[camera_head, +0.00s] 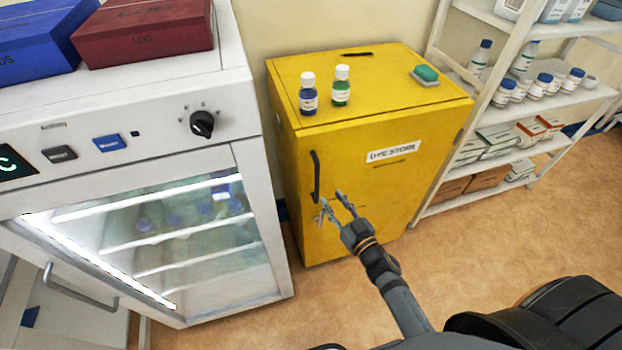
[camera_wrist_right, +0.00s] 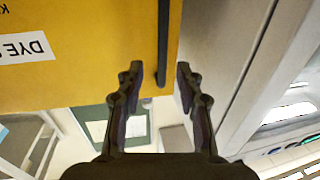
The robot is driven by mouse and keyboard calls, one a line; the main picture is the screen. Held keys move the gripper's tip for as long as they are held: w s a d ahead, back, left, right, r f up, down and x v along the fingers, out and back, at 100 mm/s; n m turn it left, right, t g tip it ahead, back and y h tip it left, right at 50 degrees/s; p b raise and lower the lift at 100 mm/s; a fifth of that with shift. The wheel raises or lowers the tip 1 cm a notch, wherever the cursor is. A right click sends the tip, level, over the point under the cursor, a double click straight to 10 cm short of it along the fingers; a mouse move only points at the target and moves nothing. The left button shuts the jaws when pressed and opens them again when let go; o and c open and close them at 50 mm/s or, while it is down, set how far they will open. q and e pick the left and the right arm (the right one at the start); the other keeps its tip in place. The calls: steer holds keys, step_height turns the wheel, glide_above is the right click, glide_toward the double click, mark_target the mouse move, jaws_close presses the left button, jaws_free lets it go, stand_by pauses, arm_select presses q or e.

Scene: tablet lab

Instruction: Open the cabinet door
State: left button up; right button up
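The yellow cabinet (camera_head: 375,180) stands with its front door shut. The door carries a white label (camera_head: 393,150) and a dark vertical bar handle (camera_head: 316,175) near its left edge. My right gripper (camera_head: 331,198) is open at the lower end of the handle. In the right wrist view, the handle (camera_wrist_right: 163,45) runs down to between the two spread fingertips of my right gripper (camera_wrist_right: 159,82), with space on either side. The fingers are not closed on it. My left gripper is not in view.
A white glass-doored unit (camera_head: 245,105) is close on the left. A stocked white shelf (camera_head: 505,148) stands right. Floor in front is clear.

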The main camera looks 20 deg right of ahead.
mark_target(318, 182)
steer(key=x, duration=0.5)
steer(key=p+x, duration=0.1)
steer(key=x, duration=0.2)
steer(key=shift+w+a, duration=0.2)
steer(key=shift+a, duration=0.1)
steer(key=shift+w, duration=0.45)
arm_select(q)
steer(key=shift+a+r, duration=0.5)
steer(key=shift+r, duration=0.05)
arm_select(e)
steer(key=shift+a, duration=0.1)
steer(key=shift+c, duration=0.2)
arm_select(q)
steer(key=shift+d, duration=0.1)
arm_select(e)
jaws_close()
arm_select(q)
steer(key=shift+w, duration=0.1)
